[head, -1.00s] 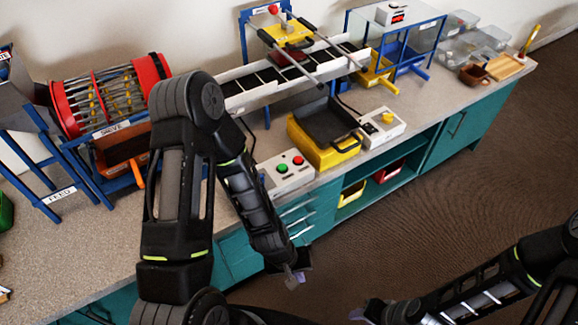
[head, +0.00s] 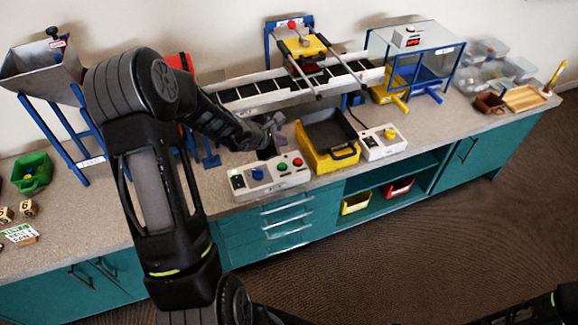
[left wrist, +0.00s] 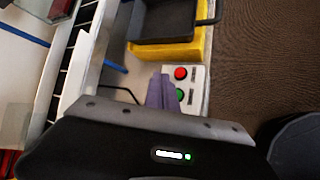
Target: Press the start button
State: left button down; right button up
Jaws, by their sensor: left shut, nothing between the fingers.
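A pale control box (head: 270,180) stands at the bench's front edge with a blue knob (head: 257,173), a green button (head: 282,168) and a red button (head: 297,162). The left wrist view shows the green button (left wrist: 180,94) and red button (left wrist: 180,73) on the box; labels beside them are too small to read. My left gripper (head: 277,121) is shut and empty, just behind the box in the head view. In the left wrist view its purple fingers (left wrist: 162,88) appear close beside the green button; contact cannot be told. My right gripper is out of view.
A conveyor (head: 290,85) runs behind. A hopper (head: 45,65) and green bin (head: 31,172) are at left.

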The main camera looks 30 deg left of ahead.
pick_arm(q)
jog(key=shift+w+a+r, duration=0.15)
jog(key=shift+a+r, duration=0.15)
jog(key=shift+a, duration=0.05)
jog(key=shift+f, duration=0.1)
jog(key=b, duration=0.6)
send_over(280, 167)
notch_tip(280, 167, down, 8)
jog(key=shift+r, duration=0.25)
jog(key=shift+f+b, duration=0.6)
jog(key=shift+b, duration=0.2)
dwell(1.0)
jog(key=shift+f+b, duration=0.4)
jog(key=shift+b, duration=0.3)
